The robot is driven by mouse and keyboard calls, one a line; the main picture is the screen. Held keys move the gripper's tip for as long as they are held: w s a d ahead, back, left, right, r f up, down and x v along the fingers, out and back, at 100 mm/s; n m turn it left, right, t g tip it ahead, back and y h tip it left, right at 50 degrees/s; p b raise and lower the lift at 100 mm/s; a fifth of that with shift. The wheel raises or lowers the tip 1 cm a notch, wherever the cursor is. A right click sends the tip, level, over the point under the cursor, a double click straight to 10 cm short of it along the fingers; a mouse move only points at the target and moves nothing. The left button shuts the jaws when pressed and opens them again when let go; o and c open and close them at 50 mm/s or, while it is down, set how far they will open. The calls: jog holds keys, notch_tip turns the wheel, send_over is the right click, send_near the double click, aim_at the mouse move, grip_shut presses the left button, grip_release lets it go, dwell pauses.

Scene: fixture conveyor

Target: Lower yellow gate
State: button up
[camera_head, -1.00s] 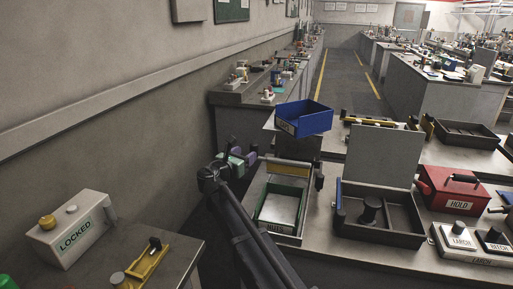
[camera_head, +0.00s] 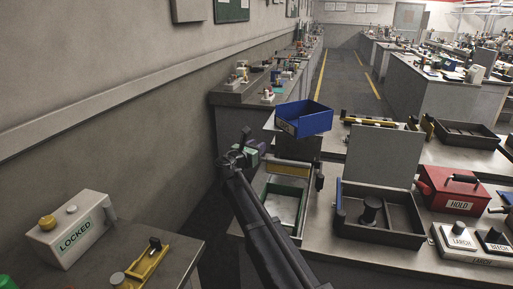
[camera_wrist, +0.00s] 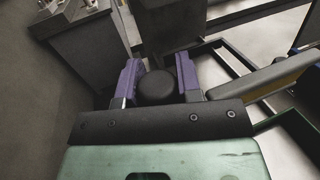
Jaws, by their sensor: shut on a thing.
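The yellow gate (camera_head: 287,171) is a yellow bar across the far end of a green-rimmed tray (camera_head: 284,189) in the head view. In the wrist view the gate (camera_wrist: 285,80) is a grey panel with a yellow face, running off to the right. My gripper (camera_head: 260,148) is at the gate's left end. In the wrist view its purple fingers (camera_wrist: 157,82) are shut on a round black knob (camera_wrist: 157,91) beside the gate's near end. How the knob joins the gate is hidden. My arm covers part of the tray's left side.
A blue bin (camera_head: 305,119) stands just behind the gate. A dark open box with a raised grey lid (camera_head: 384,157) is to the right, with a red HOLD box (camera_head: 454,188) beyond it. A white LOCKED box (camera_head: 72,232) sits on the left bench. The wall bounds the left.

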notch_tip(320, 180, down, 11)
jog(key=b, duration=1)
jog(key=shift+r+b, duration=0.1)
jog(key=shift+b, duration=0.3)
grip_shut()
jog(key=shift+r, duration=0.2)
jog(key=o, duration=1)
grip_release()
jog(key=shift+o, duration=0.2)
jog(key=shift+s, duration=0.1)
jog(key=v, duration=1)
jog(key=shift+s+a, duration=0.15)
jog(key=shift+s, duration=0.1)
